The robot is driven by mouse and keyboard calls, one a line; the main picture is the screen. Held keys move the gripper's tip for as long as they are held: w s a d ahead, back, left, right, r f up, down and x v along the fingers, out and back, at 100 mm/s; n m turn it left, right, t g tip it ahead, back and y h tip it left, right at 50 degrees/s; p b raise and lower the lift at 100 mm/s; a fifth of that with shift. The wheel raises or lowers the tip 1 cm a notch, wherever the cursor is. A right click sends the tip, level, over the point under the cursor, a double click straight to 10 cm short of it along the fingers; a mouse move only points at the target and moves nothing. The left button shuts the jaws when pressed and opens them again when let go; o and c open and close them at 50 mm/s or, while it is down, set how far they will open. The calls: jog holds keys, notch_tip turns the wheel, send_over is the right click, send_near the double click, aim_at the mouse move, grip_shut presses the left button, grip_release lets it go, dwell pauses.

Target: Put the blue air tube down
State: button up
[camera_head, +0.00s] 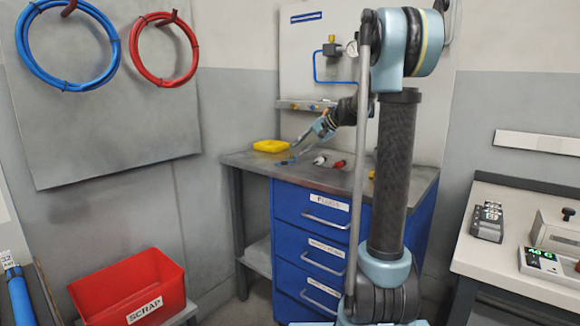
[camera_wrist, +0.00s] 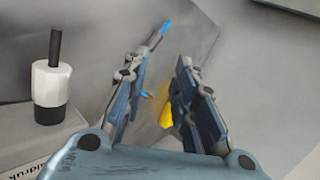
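A short blue tube piece (camera_head: 286,162) shows on the grey bench top below my gripper's fingertips in the head view. In the wrist view, a bit of the blue tube (camera_wrist: 165,27) sticks out past the tip of the left finger, and the finger hides much of the rest. My gripper (camera_head: 297,146) is low over the bench. I cannot tell whether the left finger touches the tube.
A white fitting (camera_head: 320,160) and a red one (camera_head: 339,164) lie right of my gripper. Blue drawers (camera_head: 310,235) are below. A red scrap bin (camera_head: 125,290) stands at left.

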notch_tip(320, 180, up, 8)
jog(key=s+d, duration=0.1)
jog(key=d, duration=0.1)
jog(key=s+d+f+n+h, duration=0.1)
jog(key=s+d+f+h, duration=0.2)
jog(key=s+f, duration=0.7)
jog(key=s+d+f+n+g+h, duration=0.1)
jog(key=s+d+f, duration=0.4)
jog(key=s+f, duration=0.5)
jog(key=s+d+f+n+g+h, duration=0.1)
jog(key=s+d+f+n+h, duration=0.2)
jog(key=s+f, duration=0.8)
jog(key=s+d+h, duration=0.2)
jog(key=s, duration=1)
jog(key=shift+s, duration=0.4)
jog(key=shift+w+f, duration=0.2)
jog(key=shift+w, duration=0.3)
